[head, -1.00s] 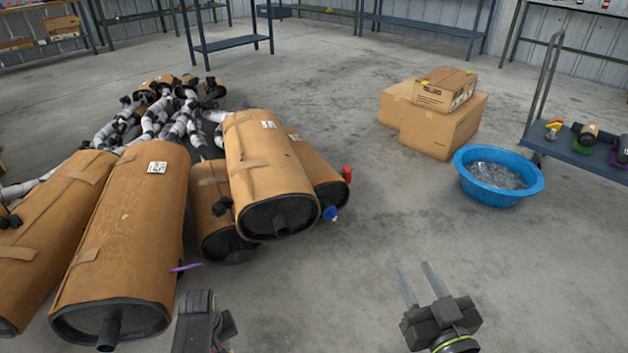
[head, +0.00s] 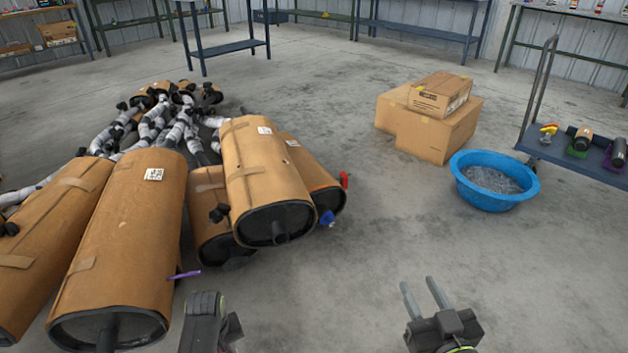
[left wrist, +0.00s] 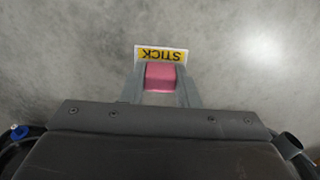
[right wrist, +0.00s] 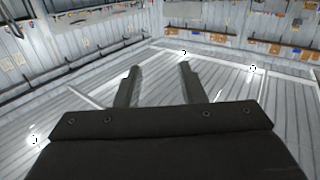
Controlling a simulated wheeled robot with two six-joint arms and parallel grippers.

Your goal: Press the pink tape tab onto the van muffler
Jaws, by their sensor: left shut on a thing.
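Several large brown-wrapped mufflers with dark end caps lie on the left: a big one in front (head: 125,240), one at the far left (head: 55,225), and one resting on top of others (head: 265,180). Their labels are too small to read, so I cannot tell which is the van muffler. My left gripper (left wrist: 160,82) is shut on the pink tape tab (left wrist: 161,77), which carries a yellow-and-white "STICK" label. In the head view the left gripper's fingers and the tab are hidden. My right gripper (head: 424,291) is open and empty above bare floor.
Grey-and-black pipes (head: 165,130) lie behind the mufflers. A purple tag (head: 185,274), blue plug (head: 327,218) and red piece (head: 344,180) stick out from them. Cardboard boxes (head: 430,135), a blue basin (head: 495,190) and a cart (head: 580,150) stand right. The middle floor is clear.

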